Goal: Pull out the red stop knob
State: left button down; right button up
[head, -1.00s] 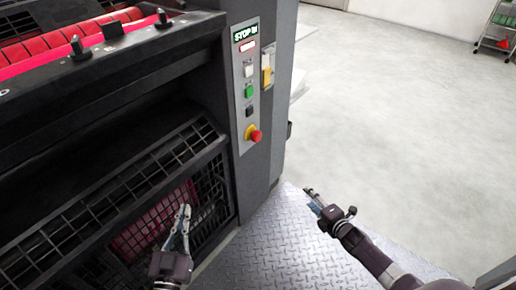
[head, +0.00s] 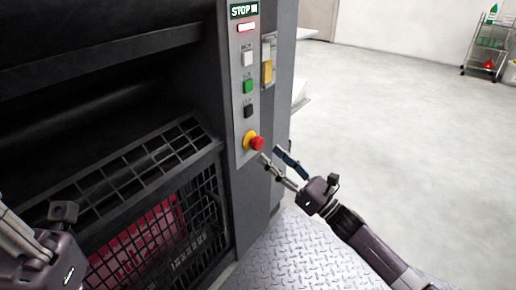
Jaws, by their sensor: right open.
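The red stop knob (head: 258,143) sits on a yellow base (head: 249,139) at the bottom of the grey control panel (head: 243,68), on the machine's upright column. My right gripper (head: 271,155) is just to the right of and below the knob in the picture. Its two fingers are spread, with nothing between them. One fingertip appears very close to the knob; I cannot tell whether it touches. My left gripper's wrist (head: 45,255) shows at the lower left edge; its fingertips are out of the picture.
Above the knob are black (head: 248,111), green (head: 248,87) and white (head: 248,59) buttons and a lit "STOP" sign (head: 243,11). A black wire guard (head: 150,240) is at lower left. A metal tread plate (head: 300,255) lies below. The floor at right is clear up to a cart (head: 487,45).

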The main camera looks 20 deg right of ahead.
aim_at(260, 145)
jog(key=b+x, duration=0.1)
jog(key=x, duration=0.5)
jog(key=shift+w+a+b, duration=0.1)
jog(key=shift+w+b, duration=0.15)
jog(key=shift+b, duration=0.15)
grip_shut()
